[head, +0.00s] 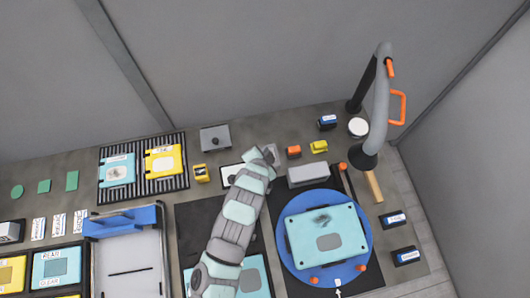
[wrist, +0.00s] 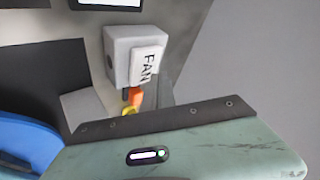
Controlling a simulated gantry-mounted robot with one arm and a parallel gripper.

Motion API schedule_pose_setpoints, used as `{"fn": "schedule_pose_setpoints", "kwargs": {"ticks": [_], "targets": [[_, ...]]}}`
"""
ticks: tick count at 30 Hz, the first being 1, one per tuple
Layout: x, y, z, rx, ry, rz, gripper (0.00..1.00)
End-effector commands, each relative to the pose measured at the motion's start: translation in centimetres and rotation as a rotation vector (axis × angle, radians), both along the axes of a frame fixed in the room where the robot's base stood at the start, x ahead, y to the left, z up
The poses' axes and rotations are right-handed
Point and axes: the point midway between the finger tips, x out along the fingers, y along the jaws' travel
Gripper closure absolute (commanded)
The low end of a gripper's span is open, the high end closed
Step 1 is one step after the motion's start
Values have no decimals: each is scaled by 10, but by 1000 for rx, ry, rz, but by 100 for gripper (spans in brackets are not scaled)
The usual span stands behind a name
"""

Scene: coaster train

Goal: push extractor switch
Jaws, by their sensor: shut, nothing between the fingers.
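The extractor switch is a white box with a raised plate lettered FAN (wrist: 147,67), in the upper middle of the wrist view. In the head view it appears as the small pale box (head: 272,153) just beyond my arm's end, partly hidden by it. My gripper (head: 263,163) is at the end of the arm, beside the box and very close to it in the head view. It is shut and empty. Its fingertips are too small to make out, and I cannot tell whether they touch the plate.
A grey box (head: 308,175) and a blue turntable (head: 281,240) with a pale green plate are on the right. A black-framed panel (head: 229,177) lies left of the arm. The extractor hose (head: 381,100) rises at the back right.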

Motion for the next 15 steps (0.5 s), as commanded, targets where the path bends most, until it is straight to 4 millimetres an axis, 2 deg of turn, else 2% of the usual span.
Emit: {"fn": "schedule_pose_setpoints", "kwargs": {"ticks": [7,15], "targets": [[0,0,4,0,0,0,100],[0,0,30,0,0,0,100]]}}
